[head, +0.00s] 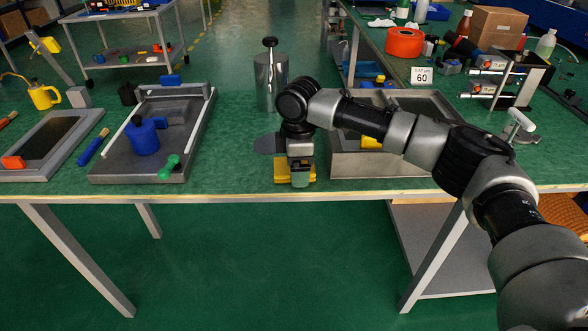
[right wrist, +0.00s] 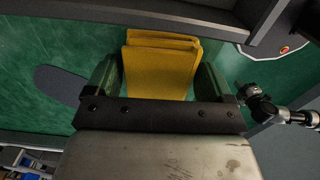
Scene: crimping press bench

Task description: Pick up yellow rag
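The yellow rag (head: 281,172) lies folded on the green bench close to its front edge, partly hidden behind my right gripper. In the right wrist view the rag (right wrist: 158,65) shows as a folded stack between the two fingers. My right gripper (head: 300,180) points down over the rag. In the right wrist view the gripper (right wrist: 158,82) is spread wide, with one finger on each side of the rag. Whether the fingers touch its sides is hard to tell. My left gripper is not in view.
A grey tray (head: 345,165) stands right of the rag, partly behind my arm. A metal canister (head: 270,82) stands behind, and a dark flat oval (head: 266,145) lies just left of the gripper.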

